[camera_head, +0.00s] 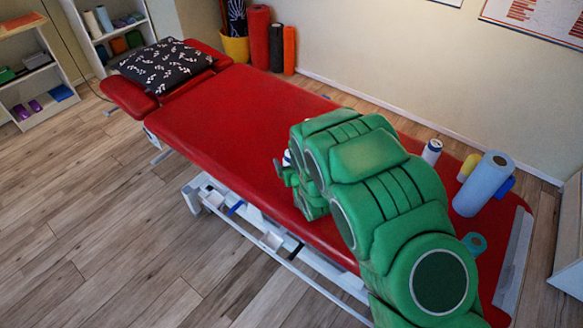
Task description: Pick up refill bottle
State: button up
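A small white cylinder with a dark marking on its upper end (432,151) stands on the red treatment table (240,115), just right of my green padded arm. It may be the refill bottle, but I cannot read a label. Another small whitish piece (286,158) shows at the left edge of my arm, by my gripper (284,172); I cannot tell whether it is an object or part of the gripper. My gripper is over the middle of the table, mostly hidden behind the arm, so its fingers are not clear.
A blue roll (483,184) stands on the table's right part, with a yellow item (468,167) and a blue item (508,187) beside it. A teal piece (474,243) is near my arm. A patterned pillow (164,65) lies at the far end. The table's middle is bare.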

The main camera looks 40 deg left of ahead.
jog(key=c, duration=1)
